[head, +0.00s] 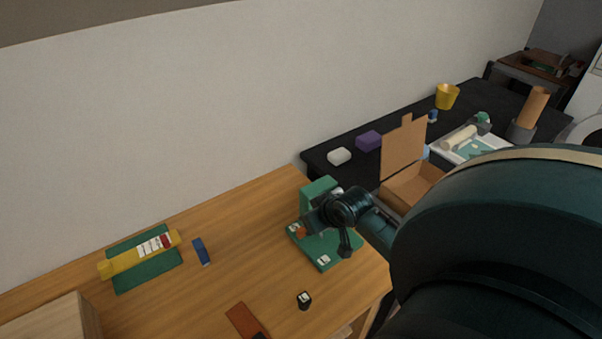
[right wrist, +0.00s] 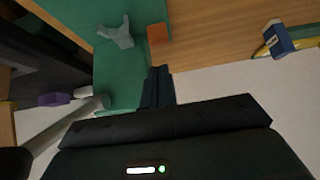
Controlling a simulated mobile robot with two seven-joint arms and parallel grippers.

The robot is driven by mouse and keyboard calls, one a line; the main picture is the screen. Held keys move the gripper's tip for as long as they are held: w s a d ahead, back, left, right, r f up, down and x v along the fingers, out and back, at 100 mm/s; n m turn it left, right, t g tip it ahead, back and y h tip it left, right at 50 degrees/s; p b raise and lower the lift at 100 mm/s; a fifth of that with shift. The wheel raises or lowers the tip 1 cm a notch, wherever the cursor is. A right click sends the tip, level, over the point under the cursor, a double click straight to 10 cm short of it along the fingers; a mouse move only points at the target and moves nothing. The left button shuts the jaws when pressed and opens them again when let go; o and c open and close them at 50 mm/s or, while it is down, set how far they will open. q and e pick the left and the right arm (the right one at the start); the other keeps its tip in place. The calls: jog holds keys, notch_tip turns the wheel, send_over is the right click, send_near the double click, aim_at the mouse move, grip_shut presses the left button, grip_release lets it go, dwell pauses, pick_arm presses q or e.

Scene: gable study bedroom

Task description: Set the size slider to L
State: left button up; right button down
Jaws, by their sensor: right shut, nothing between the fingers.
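A green stand (head: 318,250) with an upright back part and small white labels on its base is on the wooden desk. A small orange block (head: 301,231) is at its left side, partly behind my right gripper. In the right wrist view the orange block (right wrist: 157,33) is beside the green surface (right wrist: 122,72), just past the fingertips, with a grey forked part (right wrist: 118,32) to its left. My right gripper (head: 312,217) is at the stand, shut and empty; its fingers (right wrist: 158,72) are together. I cannot read any size letters. My left gripper is out of view.
A yellow bar (head: 118,263) with a white label and red part lies on a green mat (head: 150,280). An open cardboard box (head: 404,150) stands behind right.

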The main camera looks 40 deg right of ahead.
aim_at(302, 232)
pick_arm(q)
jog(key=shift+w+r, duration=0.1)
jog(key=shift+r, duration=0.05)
pick_arm(e)
jog(key=x, duration=0.7)
jog(key=shift+w+f, duration=0.1)
jog(key=shift+f, duration=0.1)
